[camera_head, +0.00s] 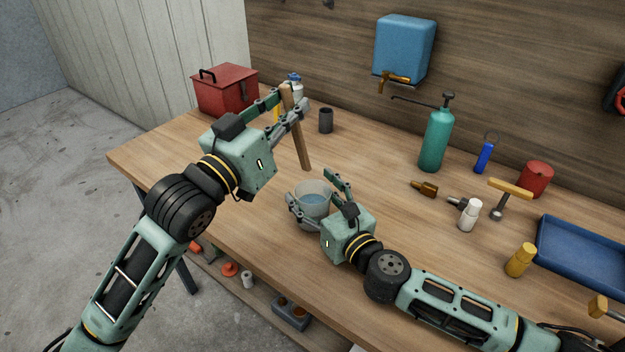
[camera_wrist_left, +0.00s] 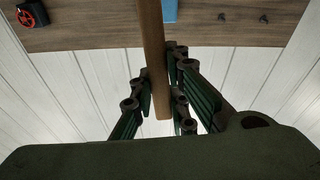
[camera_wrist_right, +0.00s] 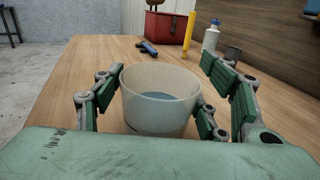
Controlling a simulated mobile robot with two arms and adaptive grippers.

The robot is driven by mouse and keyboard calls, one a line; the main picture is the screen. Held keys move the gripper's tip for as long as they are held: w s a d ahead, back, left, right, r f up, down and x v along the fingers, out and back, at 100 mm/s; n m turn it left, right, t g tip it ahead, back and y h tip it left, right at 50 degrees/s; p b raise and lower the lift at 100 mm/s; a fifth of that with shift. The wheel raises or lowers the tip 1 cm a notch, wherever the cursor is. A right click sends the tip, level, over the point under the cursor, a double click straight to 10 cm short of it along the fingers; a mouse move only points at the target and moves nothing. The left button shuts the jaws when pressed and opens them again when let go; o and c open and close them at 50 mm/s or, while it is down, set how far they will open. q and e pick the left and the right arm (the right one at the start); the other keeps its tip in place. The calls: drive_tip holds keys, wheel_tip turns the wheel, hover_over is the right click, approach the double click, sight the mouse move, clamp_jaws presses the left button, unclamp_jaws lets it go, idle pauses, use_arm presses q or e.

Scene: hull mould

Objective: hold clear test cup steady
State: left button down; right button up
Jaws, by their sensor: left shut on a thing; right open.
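The clear test cup (camera_head: 313,190) stands upright on the wooden bench near its front edge, with bluish liquid low inside. My right gripper (camera_head: 309,189) is open, its fingers on either side of the cup. In the right wrist view the cup (camera_wrist_right: 158,104) sits between the spread fingers; a gap shows at the left, and contact at the right is unclear. My left gripper (camera_head: 287,103) is shut on a wooden stick (camera_head: 300,140), held tilted with its lower end behind and above the cup. The stick (camera_wrist_left: 151,45) also shows between the left fingers in the left wrist view.
A red toolbox (camera_head: 226,92) and a dark cup (camera_head: 326,120) stand at the back. The bench between stick and green bottle is clear.

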drive_tip(key=shift+o, duration=0.2)
drive_tip(key=o, duration=0.5)
drive_tip(key=shift+o, duration=0.2)
drive_tip(key=shift+o, duration=1.3)
drive_tip(key=shift+s+d, duration=0.1)
drive_tip(key=shift+v, duration=3.95)
